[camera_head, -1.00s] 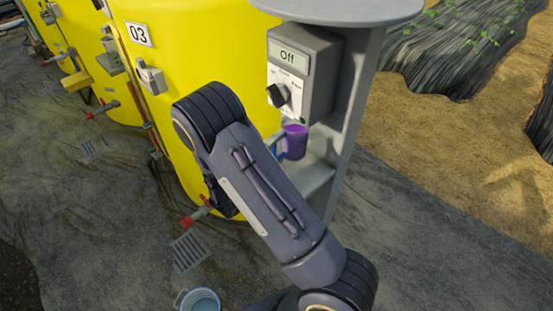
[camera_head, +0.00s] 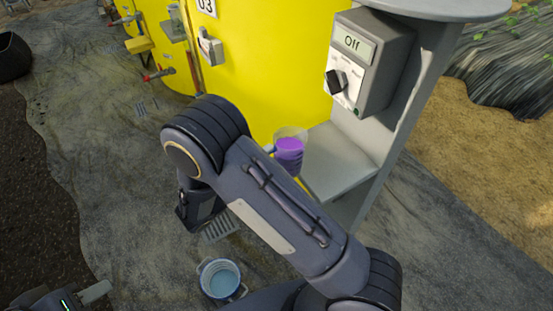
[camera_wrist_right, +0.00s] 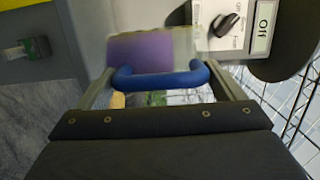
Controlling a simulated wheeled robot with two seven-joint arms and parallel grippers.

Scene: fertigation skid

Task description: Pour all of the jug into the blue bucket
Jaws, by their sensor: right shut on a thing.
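The clear jug (camera_head: 289,152) holds purple liquid and looks roughly upright, in front of the yellow tank. In the right wrist view the jug (camera_wrist_right: 150,50) shows its purple contents and blue handle. My right gripper (camera_wrist_right: 160,80) is shut on that handle; in the head view my arm hides it. The blue bucket (camera_head: 203,282) stands on the ground at the bottom, below and left of the jug. Its inside looks pale blue. My left gripper (camera_head: 95,292) shows only partly at the bottom left, apart from the bucket; its opening is unclear.
A grey stand with a shelf (camera_head: 345,165) and a control box (camera_head: 372,62) reading "Off" is right of the jug. The yellow tank (camera_head: 265,60) is behind. A floor grate (camera_head: 220,227) lies beyond the bucket. The ground left of the bucket is clear.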

